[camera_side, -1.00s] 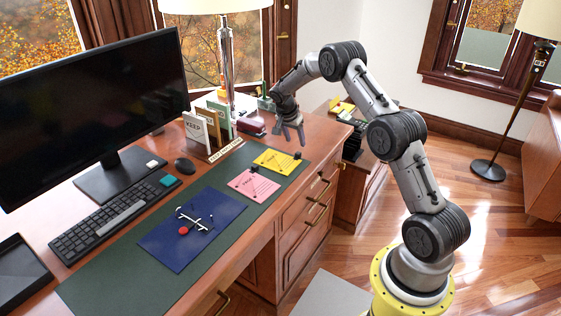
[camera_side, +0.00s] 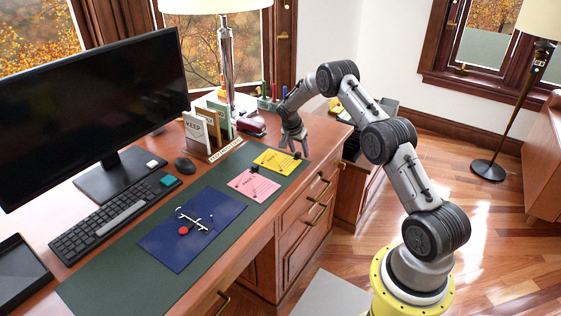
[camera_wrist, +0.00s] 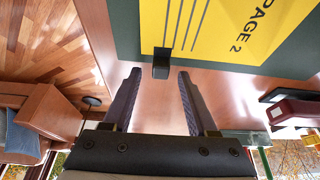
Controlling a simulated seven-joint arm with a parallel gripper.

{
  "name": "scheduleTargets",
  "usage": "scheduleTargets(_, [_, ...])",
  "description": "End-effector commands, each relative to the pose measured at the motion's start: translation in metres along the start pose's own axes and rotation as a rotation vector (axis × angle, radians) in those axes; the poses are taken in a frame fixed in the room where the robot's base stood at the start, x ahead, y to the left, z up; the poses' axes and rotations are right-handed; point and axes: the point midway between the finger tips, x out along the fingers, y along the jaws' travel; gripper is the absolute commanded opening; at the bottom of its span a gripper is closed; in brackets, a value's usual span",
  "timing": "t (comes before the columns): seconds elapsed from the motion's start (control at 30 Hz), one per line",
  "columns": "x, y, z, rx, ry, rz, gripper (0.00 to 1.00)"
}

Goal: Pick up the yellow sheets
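The yellow sheets (camera_side: 277,162) lie flat on the green desk mat near the desk's right end, with a small black clip at their right edge. In the wrist view the yellow sheets (camera_wrist: 220,30) fill the top and read "PAGE 2", with the black clip (camera_wrist: 161,66) at their near edge. My gripper (camera_side: 293,151) is just above the desk beside the clip end of the sheets. In the wrist view my gripper (camera_wrist: 160,75) is open and empty, its two fingers apart with the clip ahead, roughly in line with the gap between them.
Pink sheets (camera_side: 253,185) with a black clip lie next to the yellow ones on the mat (camera_side: 110,283). A blue sheet (camera_side: 175,250) lies farther left. A file holder (camera_side: 206,135), a red stapler-like object (camera_side: 250,125) and a lamp (camera_side: 226,60) stand behind.

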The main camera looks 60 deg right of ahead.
Motion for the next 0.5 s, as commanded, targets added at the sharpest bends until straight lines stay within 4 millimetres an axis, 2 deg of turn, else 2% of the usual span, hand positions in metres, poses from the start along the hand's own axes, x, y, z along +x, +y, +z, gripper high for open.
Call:
scheduleTargets(0.03, [-0.0001,0.0001,0.0001,0.000,0.000,0.000,0.47])
scheduleTargets(0.3, [-0.0003,0.0001,0.0002,0.000,0.000,0.000,0.00])
scheduleTargets(0.5, [-0.0005,0.0001,0.0001,0.000,0.000,0.000,0.00])
